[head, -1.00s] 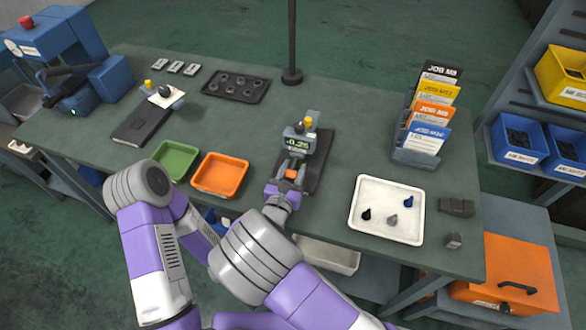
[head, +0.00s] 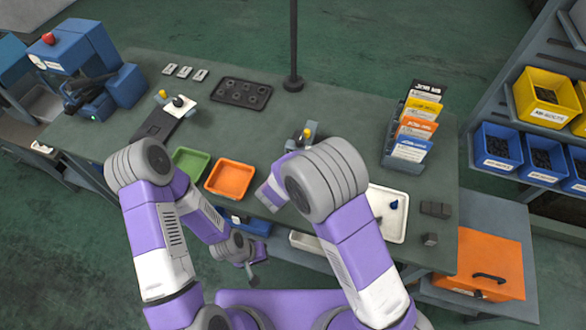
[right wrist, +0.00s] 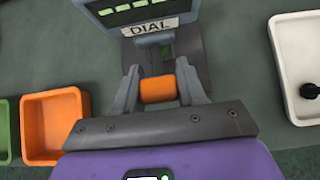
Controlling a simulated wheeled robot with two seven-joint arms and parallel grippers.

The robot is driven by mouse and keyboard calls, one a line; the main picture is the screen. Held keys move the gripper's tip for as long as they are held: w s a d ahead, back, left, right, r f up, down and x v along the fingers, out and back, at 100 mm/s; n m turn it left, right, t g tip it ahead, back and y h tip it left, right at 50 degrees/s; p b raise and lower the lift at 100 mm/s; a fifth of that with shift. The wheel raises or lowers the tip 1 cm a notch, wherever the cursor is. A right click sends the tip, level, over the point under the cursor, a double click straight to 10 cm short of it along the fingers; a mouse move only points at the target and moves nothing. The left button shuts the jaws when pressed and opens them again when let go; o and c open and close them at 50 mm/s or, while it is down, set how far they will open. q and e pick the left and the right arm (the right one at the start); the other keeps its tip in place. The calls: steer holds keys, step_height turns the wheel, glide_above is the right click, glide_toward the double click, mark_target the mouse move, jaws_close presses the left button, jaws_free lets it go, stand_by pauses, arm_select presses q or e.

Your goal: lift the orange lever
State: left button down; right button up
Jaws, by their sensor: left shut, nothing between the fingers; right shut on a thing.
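The orange lever (right wrist: 158,89) is a short block below the gauge with the DIAL label (right wrist: 150,27), seen in the right wrist view. My right gripper (right wrist: 160,92) is shut on it, one grey finger at each side. In the head view my right arm hides the lever, the right fingers and most of the gauge; only its top (head: 306,134) shows. My left gripper (head: 254,277) is shut and empty, hanging low in front of the table, away from the lever.
On the table (head: 262,119), a green tray (head: 190,163) and an orange tray (head: 231,178) lie left of the gauge. A white tray (head: 399,227) with small pieces lies right of it.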

steer(key=shift+r+g+p, duration=0.25)
steer(key=shift+g+p, duration=0.35)
steer(key=shift+p, duration=0.3)
steer(key=o, duration=1)
steer(key=v, duration=0.7)
steer(key=shift+s+r, duration=0.15)
steer(key=shift+r, duration=0.05)
